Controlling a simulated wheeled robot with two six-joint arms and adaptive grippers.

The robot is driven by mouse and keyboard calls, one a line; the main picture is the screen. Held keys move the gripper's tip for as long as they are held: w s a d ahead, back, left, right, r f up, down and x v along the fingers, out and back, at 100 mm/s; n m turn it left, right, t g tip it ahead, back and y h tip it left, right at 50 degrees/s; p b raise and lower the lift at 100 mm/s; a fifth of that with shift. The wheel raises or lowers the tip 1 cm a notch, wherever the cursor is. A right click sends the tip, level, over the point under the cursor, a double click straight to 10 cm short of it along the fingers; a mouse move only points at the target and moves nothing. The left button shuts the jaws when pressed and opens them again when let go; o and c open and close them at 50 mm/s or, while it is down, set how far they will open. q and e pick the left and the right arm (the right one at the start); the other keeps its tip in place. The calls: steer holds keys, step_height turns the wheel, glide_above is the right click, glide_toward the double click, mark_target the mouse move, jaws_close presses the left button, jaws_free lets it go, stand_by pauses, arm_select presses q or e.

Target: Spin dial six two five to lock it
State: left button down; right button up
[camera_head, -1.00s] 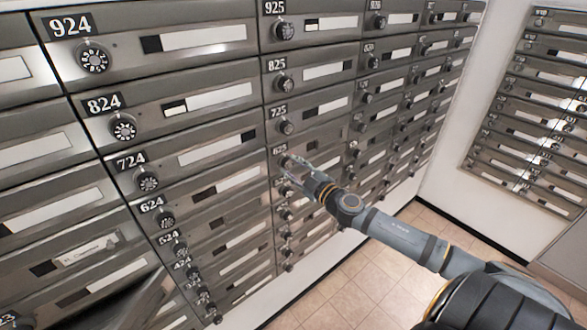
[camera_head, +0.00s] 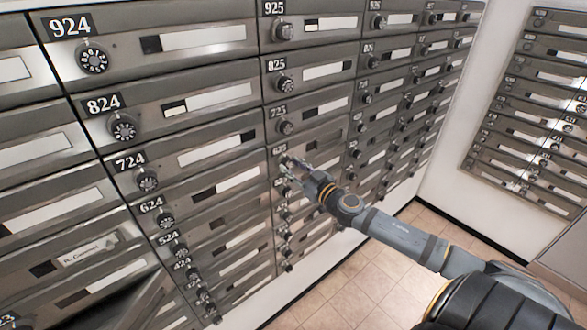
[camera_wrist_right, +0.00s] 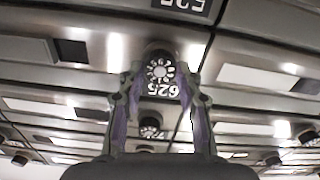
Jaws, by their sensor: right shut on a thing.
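The 625 dial is a small round black knob with pale numerals around its face. In the right wrist view the dial (camera_wrist_right: 160,71) sits between my fingertips, with its upside-down 625 label (camera_wrist_right: 163,90) just below it. My right gripper (camera_head: 288,168) reaches in from the lower right in the head view, its fingers at the 625 dial below the 625 label (camera_head: 279,149). The right gripper (camera_wrist_right: 159,77) is shut on the dial, one finger on each side. The dial's exact setting is too small to read. My left gripper is not in view.
Dial 725 (camera_head: 286,128) is just above, and more dials run close below. Dial 624 (camera_head: 166,220) is in the column to the left. A door or panel (camera_head: 150,300) stands out at the lower left. Bare tiled floor (camera_head: 350,290) lies in front of the wall.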

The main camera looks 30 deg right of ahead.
stand_by(0.5)
steer(key=o, duration=1.2)
steer(key=shift+c, duration=0.2)
